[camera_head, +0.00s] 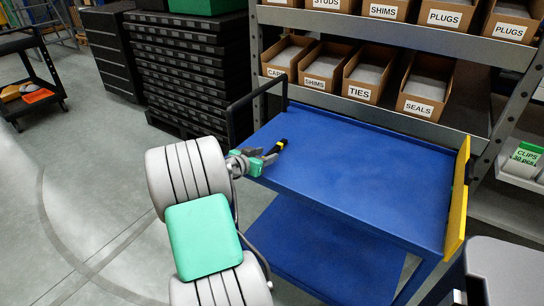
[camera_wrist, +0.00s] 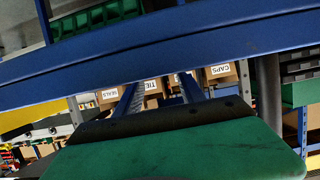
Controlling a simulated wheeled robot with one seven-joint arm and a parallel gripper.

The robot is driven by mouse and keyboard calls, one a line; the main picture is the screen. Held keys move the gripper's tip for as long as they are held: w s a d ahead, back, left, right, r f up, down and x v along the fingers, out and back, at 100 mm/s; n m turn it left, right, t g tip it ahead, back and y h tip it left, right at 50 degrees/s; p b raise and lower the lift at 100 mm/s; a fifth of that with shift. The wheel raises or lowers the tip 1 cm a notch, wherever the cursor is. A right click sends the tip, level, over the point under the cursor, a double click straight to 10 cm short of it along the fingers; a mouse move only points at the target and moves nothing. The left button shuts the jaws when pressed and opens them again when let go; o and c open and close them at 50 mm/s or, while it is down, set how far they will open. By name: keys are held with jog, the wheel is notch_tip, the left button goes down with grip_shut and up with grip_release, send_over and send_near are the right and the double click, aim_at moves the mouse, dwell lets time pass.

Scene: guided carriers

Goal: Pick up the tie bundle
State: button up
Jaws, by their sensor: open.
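The tie bundle (camera_head: 281,145), a small dark strip with a yellow part, lies on the blue top of the cart (camera_head: 350,165), near its left end. My gripper (camera_head: 270,154) is at the cart's left edge, its fingers pointing at the bundle. The jaws are open. The bundle is just past or at the fingertips; I cannot tell whether any of it is between them. In the wrist view my gripper (camera_wrist: 162,92) shows two fingers reaching forward below a broad blue edge. I cannot make out the bundle in that view.
A black handle (camera_head: 232,118) rises at the cart's left end, close to my gripper. A yellow panel (camera_head: 458,195) stands at the right end. Behind is a shelf with labelled bins, including a TIES bin (camera_head: 366,78). Most of the cart top is clear.

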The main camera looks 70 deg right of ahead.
aim_at(270, 152)
jog(key=x, duration=0.4)
jog(key=shift+w, duration=0.15)
jog(key=shift+c, duration=0.5)
grip_shut()
